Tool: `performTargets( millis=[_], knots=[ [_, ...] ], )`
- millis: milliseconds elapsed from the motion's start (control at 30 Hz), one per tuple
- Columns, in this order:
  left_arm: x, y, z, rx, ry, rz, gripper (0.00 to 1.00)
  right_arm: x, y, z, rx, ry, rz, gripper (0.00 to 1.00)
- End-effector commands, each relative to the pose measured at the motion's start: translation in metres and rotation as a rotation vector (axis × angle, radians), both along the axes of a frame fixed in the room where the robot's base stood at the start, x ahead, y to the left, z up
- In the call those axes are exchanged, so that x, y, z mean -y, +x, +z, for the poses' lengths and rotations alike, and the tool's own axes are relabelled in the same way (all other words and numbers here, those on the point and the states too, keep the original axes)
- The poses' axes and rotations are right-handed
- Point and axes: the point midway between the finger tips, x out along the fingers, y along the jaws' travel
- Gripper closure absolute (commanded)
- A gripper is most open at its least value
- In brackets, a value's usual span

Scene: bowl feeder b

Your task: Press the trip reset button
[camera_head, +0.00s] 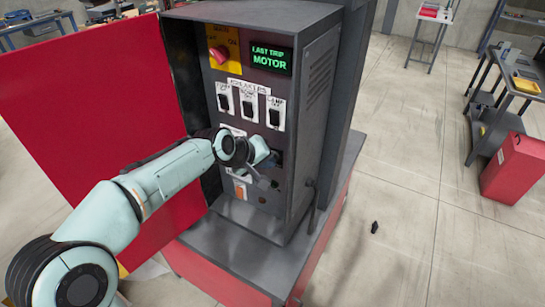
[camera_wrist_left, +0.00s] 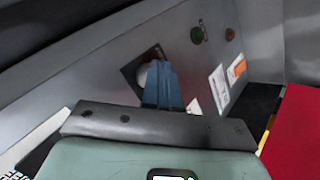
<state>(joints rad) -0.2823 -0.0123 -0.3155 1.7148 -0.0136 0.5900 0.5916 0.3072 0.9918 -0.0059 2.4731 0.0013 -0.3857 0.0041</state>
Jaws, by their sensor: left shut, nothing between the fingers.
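The grey control cabinet (camera_head: 300,150) stands with its door open. Its green display (camera_head: 270,58) reads "LAST TRIP MOTOR". My left gripper (camera_head: 273,158) is shut and empty at the lower part of the panel. In the left wrist view its blue fingers (camera_wrist_left: 161,82) reach to a dark square plate (camera_wrist_left: 133,68) bearing a pale round button (camera_wrist_left: 144,74). The fingers partly cover this button; I cannot tell whether they touch it. No readable label shows it to be the trip reset button. My right gripper is not in view.
Above are breaker switches (camera_head: 249,104) and a red knob (camera_head: 219,55) on yellow. A green round lamp (camera_wrist_left: 197,35) and an orange switch (camera_wrist_left: 237,69) are near the fingers. The red door (camera_head: 90,110) hangs open at left.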

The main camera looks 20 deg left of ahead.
Motion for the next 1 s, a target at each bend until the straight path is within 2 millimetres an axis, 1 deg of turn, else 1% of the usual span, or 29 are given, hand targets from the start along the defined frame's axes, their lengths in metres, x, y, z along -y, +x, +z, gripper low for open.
performTargets(
  millis=[400,800,1000],
  knots=[
    [0.000,0.001,0.000,0.002,0.000,0.001,1.00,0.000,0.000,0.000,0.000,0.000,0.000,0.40],
    [-0.001,-0.015,-0.001,0.001,0.000,0.001,1.00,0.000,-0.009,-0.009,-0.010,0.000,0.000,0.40],
    [-0.001,-0.015,0.000,0.001,0.000,0.001,1.00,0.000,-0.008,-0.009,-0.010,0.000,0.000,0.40]
  ],
)
